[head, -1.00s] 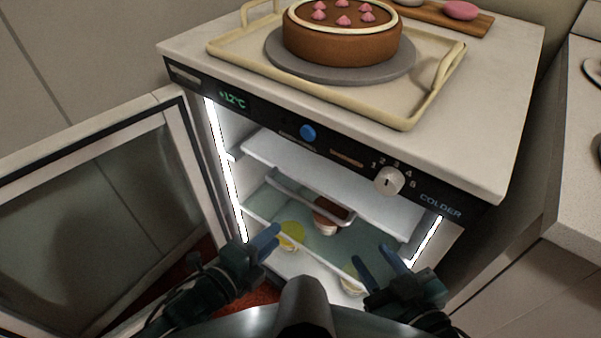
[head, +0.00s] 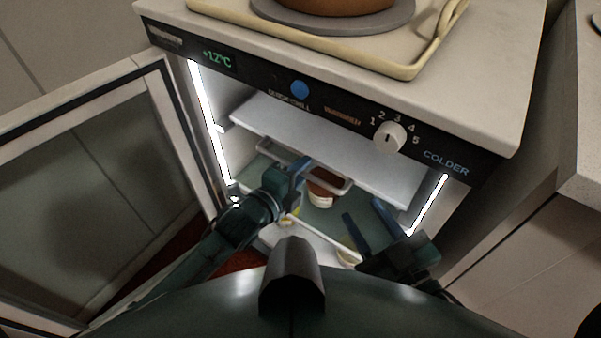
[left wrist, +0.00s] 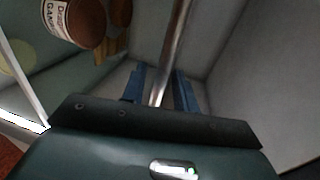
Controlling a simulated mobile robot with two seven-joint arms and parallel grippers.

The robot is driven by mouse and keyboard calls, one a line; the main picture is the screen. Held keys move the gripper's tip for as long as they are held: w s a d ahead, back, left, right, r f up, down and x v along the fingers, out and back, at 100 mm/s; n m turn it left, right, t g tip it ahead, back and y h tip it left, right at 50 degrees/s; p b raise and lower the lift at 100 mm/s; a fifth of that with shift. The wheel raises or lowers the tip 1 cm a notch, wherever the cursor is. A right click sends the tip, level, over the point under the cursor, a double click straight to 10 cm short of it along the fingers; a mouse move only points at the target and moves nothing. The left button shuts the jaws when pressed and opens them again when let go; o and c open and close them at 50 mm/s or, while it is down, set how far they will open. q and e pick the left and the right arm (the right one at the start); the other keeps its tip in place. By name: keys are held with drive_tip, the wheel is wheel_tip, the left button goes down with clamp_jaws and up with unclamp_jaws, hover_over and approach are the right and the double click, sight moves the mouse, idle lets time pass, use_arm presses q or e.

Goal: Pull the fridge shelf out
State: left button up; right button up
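The open fridge's greenish glass shelf (head: 318,222) lies below a white upper shelf. A pale metal bar (head: 335,182) runs across above the glass shelf. My left gripper (head: 300,170) is inside the fridge at this bar. In the left wrist view the metal bar (left wrist: 172,50) passes between my left gripper's blue fingers (left wrist: 160,85), with gaps beside it, so the gripper looks open around it. My right gripper (head: 370,222) is open and empty in front of the fridge's right side, its fingers apart. My left arm hides part of the shelf's left side.
A brown labelled tub (head: 322,190) stands behind the bar; it also shows in the left wrist view (left wrist: 85,25). The fridge door (head: 95,190) stands open at left. A cake tray (head: 400,70) sits on top.

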use_arm(q)
drive_tip(key=shift+w, duration=0.1)
drive_tip(key=shift+c, duration=0.3)
clamp_jaws()
